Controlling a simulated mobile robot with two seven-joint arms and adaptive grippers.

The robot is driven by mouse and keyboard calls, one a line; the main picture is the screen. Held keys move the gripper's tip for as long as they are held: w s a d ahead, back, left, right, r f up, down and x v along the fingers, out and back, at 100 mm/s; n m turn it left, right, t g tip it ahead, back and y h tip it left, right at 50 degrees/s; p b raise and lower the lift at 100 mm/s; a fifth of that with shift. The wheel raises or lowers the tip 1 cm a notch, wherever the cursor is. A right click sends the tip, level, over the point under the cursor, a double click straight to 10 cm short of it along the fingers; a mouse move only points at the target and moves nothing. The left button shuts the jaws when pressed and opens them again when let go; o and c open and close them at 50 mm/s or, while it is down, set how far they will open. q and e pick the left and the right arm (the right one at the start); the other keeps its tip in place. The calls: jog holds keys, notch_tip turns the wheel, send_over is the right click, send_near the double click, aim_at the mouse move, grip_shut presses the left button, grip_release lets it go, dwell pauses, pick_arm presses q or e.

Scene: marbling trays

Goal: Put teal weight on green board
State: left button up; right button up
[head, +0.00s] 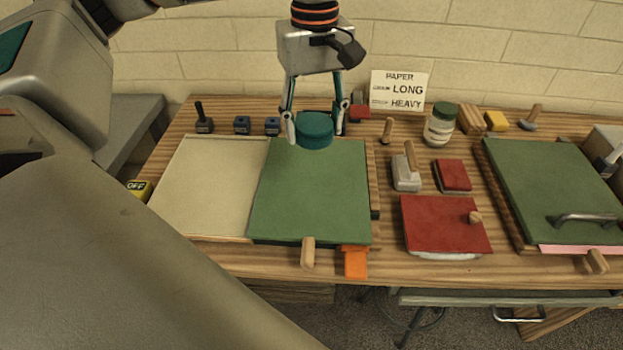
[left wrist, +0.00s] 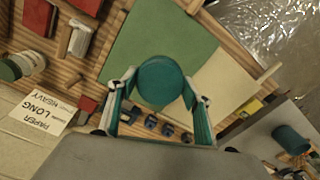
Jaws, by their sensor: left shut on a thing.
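The teal weight (head: 314,130) is a round, short cylinder at the far edge of the green board (head: 312,195). My left gripper (head: 316,122) comes down from above and is shut on the weight, with one finger on each side of it. In the left wrist view the weight (left wrist: 161,81) sits between the fingers and overlaps the near edge of the green board (left wrist: 150,40). I cannot tell whether the weight touches the board or is held just above it. My right gripper does not show in either view.
A cream sheet (head: 208,185) lies left of the board. Small dark blue blocks (head: 242,125) stand behind it. A wooden peg (head: 308,252) and an orange clip (head: 354,262) are at the board's front edge. A red board (head: 443,224) and a second green board (head: 550,180) are at right.

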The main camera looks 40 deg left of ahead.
aim_at(313, 192)
pick_arm(q)
notch_tip(313, 192, down, 14)
jog(key=shift+f+b, duration=0.25)
jog(key=shift+b, duration=0.1)
jog(key=shift+f, duration=0.1)
dwell(0.4)
jog(key=o, duration=1.9)
jog(key=shift+f, duration=0.1)
notch_tip(313, 192, up, 12)
jog(key=shift+r+p, duration=0.15)
jog(key=shift+p, duration=0.2)
jog(key=shift+s, duration=0.1)
